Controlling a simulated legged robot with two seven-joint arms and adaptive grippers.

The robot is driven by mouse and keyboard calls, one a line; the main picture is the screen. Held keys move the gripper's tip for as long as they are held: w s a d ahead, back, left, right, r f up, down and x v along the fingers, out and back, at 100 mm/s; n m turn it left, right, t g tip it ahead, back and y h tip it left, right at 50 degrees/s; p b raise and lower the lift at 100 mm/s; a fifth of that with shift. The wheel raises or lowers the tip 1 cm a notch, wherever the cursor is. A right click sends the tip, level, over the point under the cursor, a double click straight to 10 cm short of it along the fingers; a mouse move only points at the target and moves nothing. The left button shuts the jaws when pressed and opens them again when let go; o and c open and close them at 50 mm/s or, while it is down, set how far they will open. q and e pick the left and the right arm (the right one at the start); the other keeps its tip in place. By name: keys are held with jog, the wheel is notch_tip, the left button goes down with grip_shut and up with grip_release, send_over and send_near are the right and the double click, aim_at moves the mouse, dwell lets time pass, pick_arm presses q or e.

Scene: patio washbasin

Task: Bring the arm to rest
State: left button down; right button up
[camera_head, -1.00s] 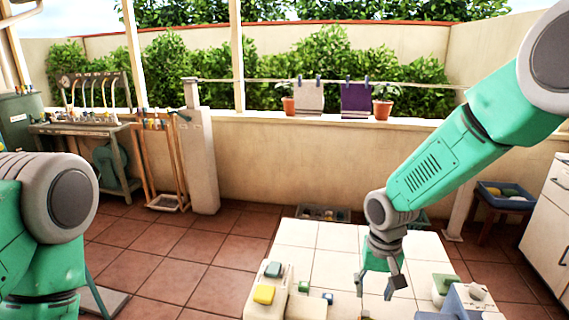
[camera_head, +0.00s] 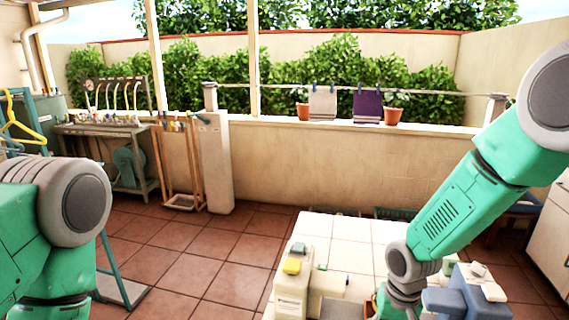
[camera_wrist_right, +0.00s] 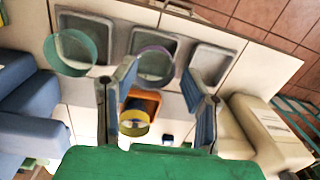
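My right arm (camera_head: 450,215) comes in from the upper right of the head view and bends down to the white-tiled table (camera_head: 345,232). Its gripper (camera_head: 392,312) is mostly cut off by the bottom edge there. In the right wrist view my right gripper (camera_wrist_right: 160,85) has its two fingers spread apart, with nothing held between them. An orange container (camera_wrist_right: 148,102) with a yellow ring (camera_wrist_right: 134,123) shows beyond the gap. My left arm (camera_head: 60,215) shows only as a large joint at the left; its gripper is out of view.
A cream block (camera_head: 293,290) with a yellow piece on top stands at the table's left. A blue-grey block (camera_head: 466,292) stands close right of the right gripper.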

jog(key=s+d+f, duration=0.1)
jog(key=s+f, duration=0.4)
jog(key=s, duration=0.3)
jog(key=s+d+f, duration=0.1)
jog(key=s+f, duration=0.4)
jog(key=s, duration=0.3)
jog(key=s+d+n, duration=0.1)
jog(key=s+d, duration=0.2)
jog(key=s, duration=0.5)
jog(key=s+d+n, duration=0.1)
jog(key=s+d, duration=0.2)
jog(key=s, duration=0.5)
pick_arm(q)
notch_tip(320, 180, down, 9)
jog(key=b, duration=0.9)
jog(key=shift+s+a+f, duration=0.15)
jog(key=shift+a+f, duration=0.05)
jog(key=shift+a, duration=0.15)
pick_arm(e)
jog(key=w+a+f, duration=0.2)
jog(key=w+f, duration=0.1)
jog(key=f, duration=0.6)
jog(key=shift+w+f+n+t+h, duration=0.3)
jog(key=shift+f+n+t, duration=0.05)
jog(key=shift+n+t, duration=0.05)
pick_arm(q)
jog(key=shift+d+r, duration=0.15)
jog(key=shift+d, duration=0.15)
pick_arm(e)
jog(key=shift+d, duration=0.3)
